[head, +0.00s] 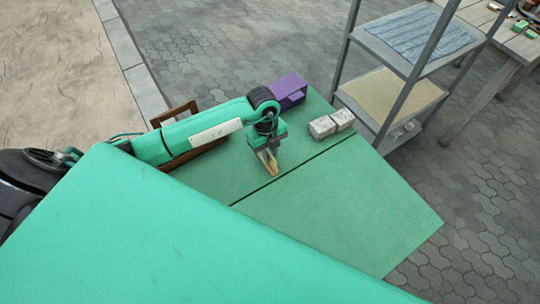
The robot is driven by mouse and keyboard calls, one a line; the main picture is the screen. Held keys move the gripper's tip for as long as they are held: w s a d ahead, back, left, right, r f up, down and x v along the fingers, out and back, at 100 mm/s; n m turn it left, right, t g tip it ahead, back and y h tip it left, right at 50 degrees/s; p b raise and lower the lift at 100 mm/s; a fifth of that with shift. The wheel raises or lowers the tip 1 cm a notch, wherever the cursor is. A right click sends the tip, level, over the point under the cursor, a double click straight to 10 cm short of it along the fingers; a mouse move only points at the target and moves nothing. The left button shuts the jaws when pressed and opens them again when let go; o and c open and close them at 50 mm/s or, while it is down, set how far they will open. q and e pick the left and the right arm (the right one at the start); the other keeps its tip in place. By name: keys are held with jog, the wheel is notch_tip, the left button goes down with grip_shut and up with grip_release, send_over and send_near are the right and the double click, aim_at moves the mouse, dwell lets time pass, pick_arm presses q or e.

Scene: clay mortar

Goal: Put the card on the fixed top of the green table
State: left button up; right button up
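The green table (345,205) has a dark straight seam across its top, dividing it into a far-left part (225,180) and a near-right part. I cannot tell from this view which part is fixed. My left gripper (269,163) points down over the far-left part, close to the seam. Its tip shows narrow, pale yellowish pieces; I cannot tell whether these are only fingers or include a held card. No card shows clearly anywhere. My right gripper is not in view.
A purple box (289,91) and two pale speckled blocks (322,127) (342,119) stand along the table's far edge. A brown frame (178,113) is partly behind my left arm. A grey shelf rack (412,68) stands beyond. The near-right part looks bare.

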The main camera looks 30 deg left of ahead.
pick_arm(q)
notch_tip(320, 180, up, 10)
jog(key=a, duration=0.1)
jog(key=shift+w+a+b, duration=0.15)
jog(key=shift+w+b, duration=0.25)
jog(key=shift+s, duration=0.1)
